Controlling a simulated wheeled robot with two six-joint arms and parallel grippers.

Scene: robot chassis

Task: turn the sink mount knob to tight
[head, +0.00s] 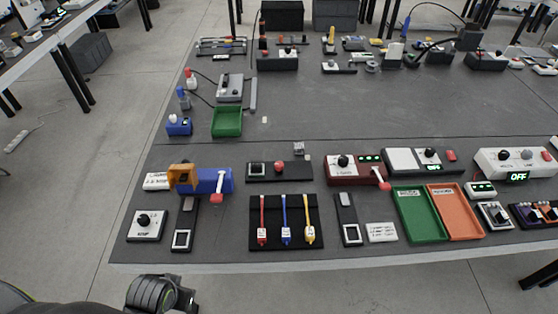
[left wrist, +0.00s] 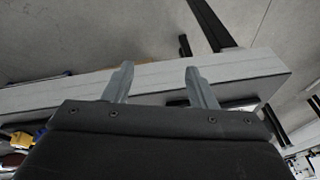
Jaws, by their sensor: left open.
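I cannot tell which knob is the sink mount knob; no readable label marks it. Black knobs show in the head view on a white box (head: 145,226) at the front left, on a dark red box (head: 345,171) in the middle and on a white-topped box (head: 411,159) right of it. Whether any is tight cannot be seen. My left gripper (left wrist: 158,68) shows in the left wrist view with its two grey fingers apart and nothing between them. The pale table edge (left wrist: 235,66) lies beyond the fingers. My right gripper is not in view.
A dark panel (head: 272,239) with red, blue and yellow levers lies at the front middle. Green (head: 413,235) and orange (head: 445,189) trays lie to its right. A blue and orange device (head: 207,180) stands at the left. The table's centre (head: 370,105) is mostly clear.

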